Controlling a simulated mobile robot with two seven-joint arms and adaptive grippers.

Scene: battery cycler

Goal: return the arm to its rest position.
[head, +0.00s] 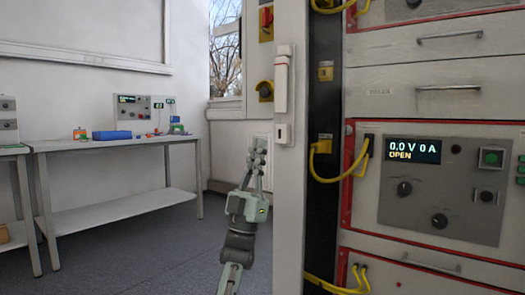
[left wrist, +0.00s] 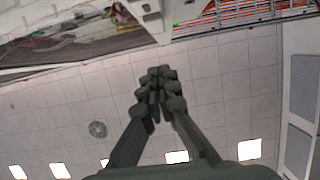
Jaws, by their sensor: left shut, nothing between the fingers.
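My left gripper (head: 257,155) stands upright in the middle of the head view, fingers pointing up, with its arm coming up from below. Its fingertips meet and hold nothing. It is left of the grey cabinet edge and apparently clear of it. The left wrist view shows the same closed fingers (left wrist: 158,78) against a tiled ceiling. My right gripper is in neither view.
The battery cycler cabinet (head: 450,190) fills the right, with a display reading 0.0 V 0 A OPEN and yellow cables (head: 325,147). A door edge with a white handle (head: 282,80) stands close beside my gripper. A workbench (head: 110,143) with small devices is at the far left. Open floor (head: 150,255) lies between.

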